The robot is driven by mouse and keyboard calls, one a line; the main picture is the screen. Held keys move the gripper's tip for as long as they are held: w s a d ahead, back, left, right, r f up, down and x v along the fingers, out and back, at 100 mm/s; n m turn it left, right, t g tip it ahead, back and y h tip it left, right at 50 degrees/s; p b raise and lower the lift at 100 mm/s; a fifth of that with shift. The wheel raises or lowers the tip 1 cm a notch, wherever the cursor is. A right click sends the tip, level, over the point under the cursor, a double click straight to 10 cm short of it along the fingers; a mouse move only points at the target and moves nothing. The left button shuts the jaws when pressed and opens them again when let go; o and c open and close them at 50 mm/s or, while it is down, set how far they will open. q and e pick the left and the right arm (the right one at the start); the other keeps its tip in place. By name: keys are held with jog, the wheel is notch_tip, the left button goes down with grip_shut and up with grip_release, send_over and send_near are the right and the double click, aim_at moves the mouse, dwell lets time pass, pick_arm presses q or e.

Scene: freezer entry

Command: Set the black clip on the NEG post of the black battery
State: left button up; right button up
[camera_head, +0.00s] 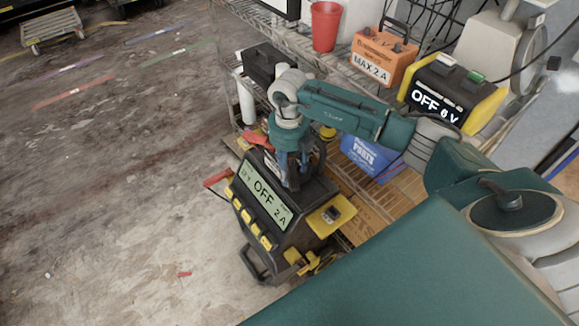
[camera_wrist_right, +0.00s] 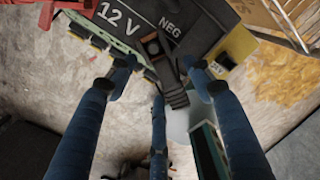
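The black clip (camera_wrist_right: 166,68) stands at the top of a dark charger, beside a NEG label in the right wrist view. The dark charger (camera_head: 262,203) shows a 12 V, OFF, 2 A display in the head view; its top is in the wrist view too (camera_wrist_right: 195,22). My right gripper (camera_head: 294,170) points down over the charger. In the wrist view its blue fingers (camera_wrist_right: 158,68) are spread on both sides of the clip, with a gap on the left. A black box-like body (camera_head: 266,62) sits on the shelf; no NEG post shows on it. My left gripper is not in view.
A wire shelf (camera_head: 291,42) behind holds a red cup (camera_head: 324,26), an orange MAX 2 A unit (camera_head: 383,56) and a yellow-black OFF 6 V unit (camera_head: 452,94). A blue parts box (camera_head: 372,158) stands below.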

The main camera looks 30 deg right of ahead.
jog(key=shift+r, duration=0.1)
notch_tip(320, 180, up, 12)
dwell(0.5)
dwell(0.4)
